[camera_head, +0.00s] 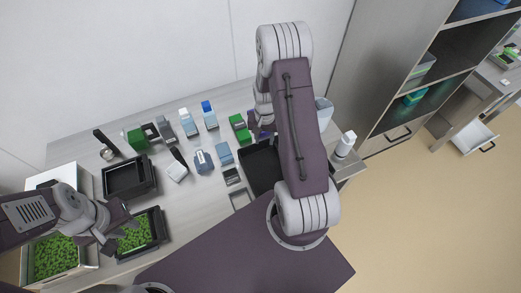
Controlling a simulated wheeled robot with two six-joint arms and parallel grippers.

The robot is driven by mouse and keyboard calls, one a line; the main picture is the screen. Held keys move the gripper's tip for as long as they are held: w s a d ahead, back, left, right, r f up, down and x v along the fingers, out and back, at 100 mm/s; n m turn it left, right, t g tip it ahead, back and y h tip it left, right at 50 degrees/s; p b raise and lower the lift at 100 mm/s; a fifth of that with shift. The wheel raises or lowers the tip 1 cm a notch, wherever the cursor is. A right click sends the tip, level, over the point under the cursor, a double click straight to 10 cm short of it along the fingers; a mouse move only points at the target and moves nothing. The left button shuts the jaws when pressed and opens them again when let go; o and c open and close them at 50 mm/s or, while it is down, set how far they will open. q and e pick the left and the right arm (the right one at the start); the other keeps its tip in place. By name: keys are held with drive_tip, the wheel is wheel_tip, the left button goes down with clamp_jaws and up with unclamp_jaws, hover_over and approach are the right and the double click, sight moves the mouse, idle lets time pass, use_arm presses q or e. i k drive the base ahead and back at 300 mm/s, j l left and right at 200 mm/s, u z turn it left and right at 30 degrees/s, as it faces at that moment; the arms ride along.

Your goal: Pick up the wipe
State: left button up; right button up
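I cannot tell for sure which thing is the wipe. A small light-blue flat item (223,154) lies on the table in the middle, and a white item (177,171) lies to its left. Neither is in a gripper that I can see. My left gripper (116,232) is at the left edge of a black tray of green pieces (161,240); whether its fingers are apart or closed on the rim is unclear. My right gripper (257,131) is mostly hidden behind my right arm, near a green box (239,128) at the table's back right.
An empty black tray (131,193) sits at the left and a black bin (262,167) right of centre. Several small boxes and bottles crowd the back. A bin of green pieces (88,258) stands at the front left. A white bottle (345,143) stands at the right end.

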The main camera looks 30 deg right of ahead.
sight(224, 152)
drive_tip(key=z, duration=0.75)
drive_tip(key=u, duration=0.15)
